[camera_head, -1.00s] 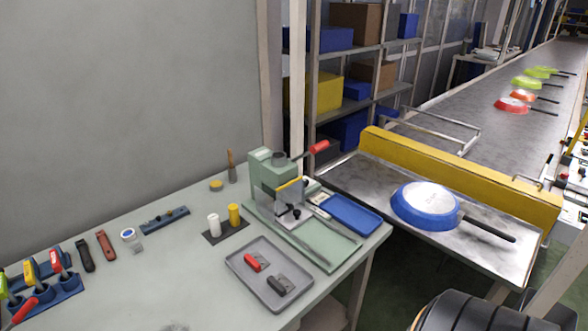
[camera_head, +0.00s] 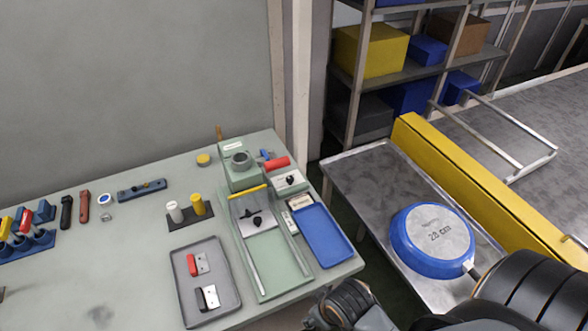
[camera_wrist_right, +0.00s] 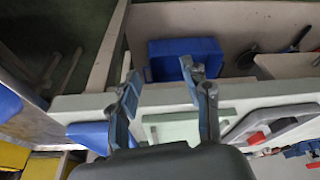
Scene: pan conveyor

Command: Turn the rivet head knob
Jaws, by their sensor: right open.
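The green rivet press (camera_head: 240,180) stands at the right end of the workbench with a red-handled lever (camera_head: 276,163). A black knob (camera_head: 257,219) sits on the plate at its front. Another small black knob (camera_head: 290,180) shows on the pale box beside the press; I cannot tell which one is the rivet head knob. In the right wrist view my right gripper (camera_wrist_right: 160,80) is open and empty, its fingers apart near the bench edge, with the press's green base (camera_wrist_right: 170,130) beyond. No knob is clear in that view. My left gripper is out of view.
A blue tray (camera_head: 322,236) lies right of the press, and a grey tray (camera_head: 207,306) with red and black handles lies left. White and yellow cylinders stand on a dark mat (camera_head: 190,223). A blue pan (camera_head: 433,240) lies upside down on the metal table (camera_head: 370,180).

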